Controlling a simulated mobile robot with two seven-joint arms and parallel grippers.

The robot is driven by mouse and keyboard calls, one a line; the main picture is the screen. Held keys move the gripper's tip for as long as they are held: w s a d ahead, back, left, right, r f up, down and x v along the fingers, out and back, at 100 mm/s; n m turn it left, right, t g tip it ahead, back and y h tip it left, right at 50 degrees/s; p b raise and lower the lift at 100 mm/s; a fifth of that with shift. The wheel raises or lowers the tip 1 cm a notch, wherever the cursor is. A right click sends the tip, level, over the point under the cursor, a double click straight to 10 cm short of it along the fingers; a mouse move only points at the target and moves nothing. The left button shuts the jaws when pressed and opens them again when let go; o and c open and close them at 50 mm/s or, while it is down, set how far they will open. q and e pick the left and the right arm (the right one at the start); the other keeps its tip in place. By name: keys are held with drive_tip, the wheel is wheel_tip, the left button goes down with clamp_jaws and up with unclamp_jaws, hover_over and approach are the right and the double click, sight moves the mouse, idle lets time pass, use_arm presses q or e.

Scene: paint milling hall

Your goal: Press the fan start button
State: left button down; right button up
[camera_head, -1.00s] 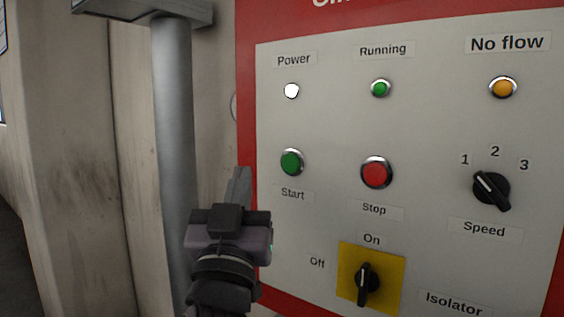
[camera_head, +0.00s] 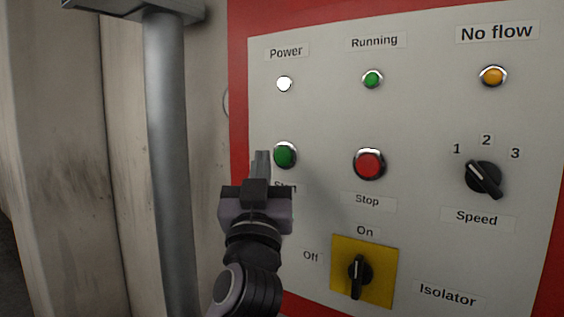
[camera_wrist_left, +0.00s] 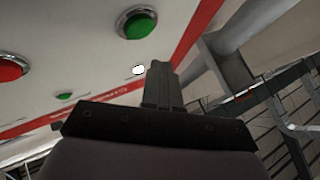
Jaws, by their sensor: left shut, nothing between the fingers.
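The green Start button (camera_head: 285,155) sits in a metal ring at the left of the grey control panel (camera_head: 325,110). My left gripper (camera_head: 262,156) is shut and empty, with its fingertips just left of the button in the head view. The gripper partly covers the Start label (camera_head: 288,186). In the left wrist view the Start button (camera_wrist_left: 137,24) is ahead of the shut fingers (camera_wrist_left: 159,68), apart from them in the picture. I cannot tell the exact gap to the panel. My right gripper is not in view.
The red Stop button (camera_head: 369,163) is right of Start. A yellow isolator plate with a black knob (camera_head: 358,271) is below, and a black speed knob (camera_head: 483,178) is at the right. A grey vertical pipe (camera_head: 168,160) stands left of the panel.

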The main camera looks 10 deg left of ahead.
sight(275, 164)
use_arm(q)
drive_tip(key=shift+w+d+b, duration=0.2)
drive_tip(key=shift+w+b, duration=0.05)
drive_tip(key=shift+w, duration=0.3)
drive_tip(key=shift+w+d+b, duration=0.2)
drive_tip(key=shift+w+b, duration=0.05)
drive_tip(key=shift+w, duration=0.3)
idle(1.2)
drive_tip(key=shift+w+d+b, duration=0.15)
drive_tip(key=shift+w+b, duration=0.25)
drive_tip(key=shift+b, duration=0.05)
drive_tip(key=shift+w+d+b, duration=0.15)
drive_tip(key=shift+w+b, duration=0.25)
drive_tip(key=shift+b, duration=0.05)
idle(0.6)
drive_tip(key=shift+s, duration=0.15)
drive_tip(key=shift+s+a, duration=0.3)
drive_tip(key=shift+s, duration=0.35)
